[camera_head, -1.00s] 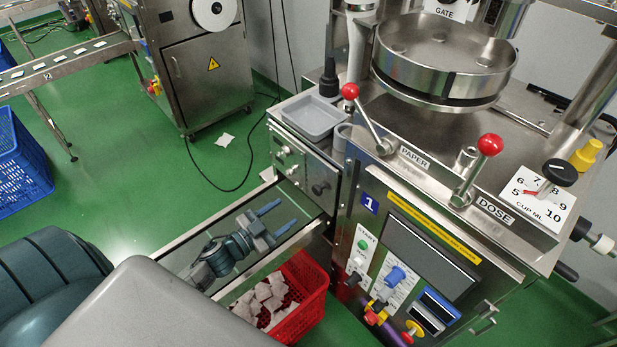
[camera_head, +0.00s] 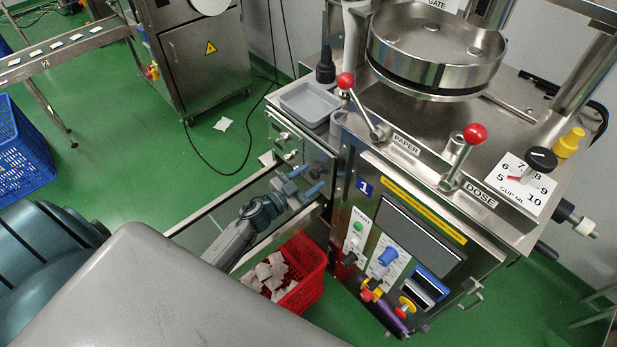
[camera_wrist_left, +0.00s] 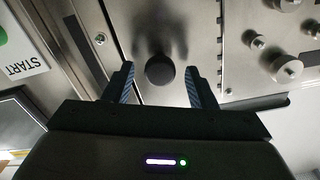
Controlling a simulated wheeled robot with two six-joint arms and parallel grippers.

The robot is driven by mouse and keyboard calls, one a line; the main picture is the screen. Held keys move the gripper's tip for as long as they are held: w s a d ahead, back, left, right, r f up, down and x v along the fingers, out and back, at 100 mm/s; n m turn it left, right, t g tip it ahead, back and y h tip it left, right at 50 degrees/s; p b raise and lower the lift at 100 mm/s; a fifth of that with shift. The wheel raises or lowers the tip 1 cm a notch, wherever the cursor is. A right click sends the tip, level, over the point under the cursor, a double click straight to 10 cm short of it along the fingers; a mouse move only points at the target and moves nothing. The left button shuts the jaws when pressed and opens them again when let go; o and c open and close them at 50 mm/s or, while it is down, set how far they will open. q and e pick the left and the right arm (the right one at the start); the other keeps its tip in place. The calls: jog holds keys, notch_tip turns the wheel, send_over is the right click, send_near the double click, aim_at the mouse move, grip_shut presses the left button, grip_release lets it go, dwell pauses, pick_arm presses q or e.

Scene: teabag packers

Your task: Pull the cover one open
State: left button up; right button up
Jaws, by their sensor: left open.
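The cover of machine 1 is a steel panel (camera_head: 318,160) on the machine's left side, below the grey tray. Its round black knob (camera_wrist_left: 159,70) shows in the left wrist view, standing out from the steel face. My left gripper (camera_head: 309,178) is in front of this cover in the head view. Its two blue-lined fingers (camera_wrist_left: 159,88) are open, one on each side of the knob, with gaps on both sides. They do not visibly touch it. In the head view the gripper hides the knob. The cover looks flush and shut. My right gripper is in neither view.
A red crate (camera_head: 307,290) with teabags stands on the floor below my left arm. A conveyor with steel rails (camera_head: 222,198) runs under the arm to the machine. The front has a START panel (camera_head: 357,228). Small steel knobs (camera_wrist_left: 287,68) sit beside the cover.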

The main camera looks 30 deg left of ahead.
pick_arm(q)
jog(key=shift+c, duration=0.6)
jog(key=c, duration=0.4)
grip_shut()
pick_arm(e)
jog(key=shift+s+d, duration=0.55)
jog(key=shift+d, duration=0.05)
